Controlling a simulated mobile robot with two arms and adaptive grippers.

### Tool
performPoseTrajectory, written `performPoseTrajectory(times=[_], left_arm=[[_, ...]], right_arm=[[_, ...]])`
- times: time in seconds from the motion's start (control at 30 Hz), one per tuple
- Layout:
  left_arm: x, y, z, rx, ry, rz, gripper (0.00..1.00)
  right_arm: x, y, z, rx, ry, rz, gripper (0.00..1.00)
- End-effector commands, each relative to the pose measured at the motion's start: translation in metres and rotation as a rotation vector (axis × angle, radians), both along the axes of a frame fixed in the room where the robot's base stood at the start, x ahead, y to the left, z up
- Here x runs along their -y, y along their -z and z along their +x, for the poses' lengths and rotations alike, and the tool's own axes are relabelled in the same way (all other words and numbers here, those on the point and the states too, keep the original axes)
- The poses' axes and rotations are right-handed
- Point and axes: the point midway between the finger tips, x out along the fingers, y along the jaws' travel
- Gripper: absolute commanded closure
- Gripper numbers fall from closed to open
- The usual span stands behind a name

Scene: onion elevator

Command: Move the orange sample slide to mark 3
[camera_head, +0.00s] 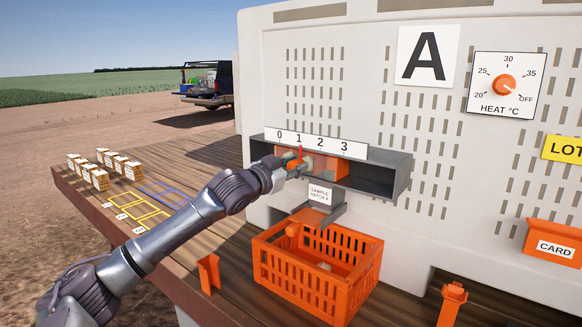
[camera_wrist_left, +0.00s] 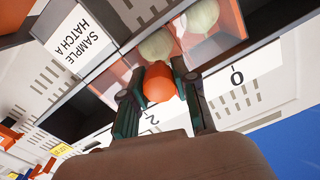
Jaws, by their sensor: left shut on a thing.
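The orange sample slide (camera_head: 340,168) sits in the grey hatch box (camera_head: 385,180) on the machine's wall. A white scale (camera_head: 330,146) with marks 0, 1, 2 and 3 runs above it. A thin red pointer (camera_head: 301,152) stands close to mark 1. My left gripper (camera_head: 296,166) is at the slide's front, shut on its round orange knob (camera_wrist_left: 158,82), which shows between both fingers in the left wrist view. Pale onions (camera_wrist_left: 200,17) show beside the knob, behind a see-through panel. The gripper partly hides the slide in the head view. My right gripper is not in view.
An orange crate (camera_head: 300,282) stands below the hatch chute (camera_head: 322,213). Small boxes (camera_head: 100,178) and marked yellow frames (camera_head: 138,213) lie on the wooden deck at left. A heat dial (camera_head: 504,85) and an orange card holder (camera_head: 553,243) are at right.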

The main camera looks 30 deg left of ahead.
Motion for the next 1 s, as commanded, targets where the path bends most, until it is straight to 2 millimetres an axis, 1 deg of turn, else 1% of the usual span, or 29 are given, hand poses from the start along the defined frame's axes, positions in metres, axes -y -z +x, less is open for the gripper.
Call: performPoseTrajectory(times=[0.03,0.1,0.2,0.3,0.57,0.6,0.73,0.77,1.0], left_arm=[[0.017,0.005,-0.001,0.001,0.014,-0.004,1.00],[0.032,0.005,-0.002,0.001,0.014,-0.005,1.00],[0.048,0.004,-0.003,0.000,0.013,-0.005,1.00],[0.055,0.002,-0.004,0.000,0.009,-0.005,1.00],[0.054,0.001,-0.004,0.000,0.003,-0.002,1.00],[0.054,0.001,-0.004,0.000,0.003,-0.002,0.70],[0.054,0.001,-0.004,0.001,0.003,-0.002,0.48],[0.054,0.001,-0.004,0.001,0.003,-0.003,0.45],[0.054,0.001,-0.004,0.001,0.004,-0.002,0.45]], right_arm=[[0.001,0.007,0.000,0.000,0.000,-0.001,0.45],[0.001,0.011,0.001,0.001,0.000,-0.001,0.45],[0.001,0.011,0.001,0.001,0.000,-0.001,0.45],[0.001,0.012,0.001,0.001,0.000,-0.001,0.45],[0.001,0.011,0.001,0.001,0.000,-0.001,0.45],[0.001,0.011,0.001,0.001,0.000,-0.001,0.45],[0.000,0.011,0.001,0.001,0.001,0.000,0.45],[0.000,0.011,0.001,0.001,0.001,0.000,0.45],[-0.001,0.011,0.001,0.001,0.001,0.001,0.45]])
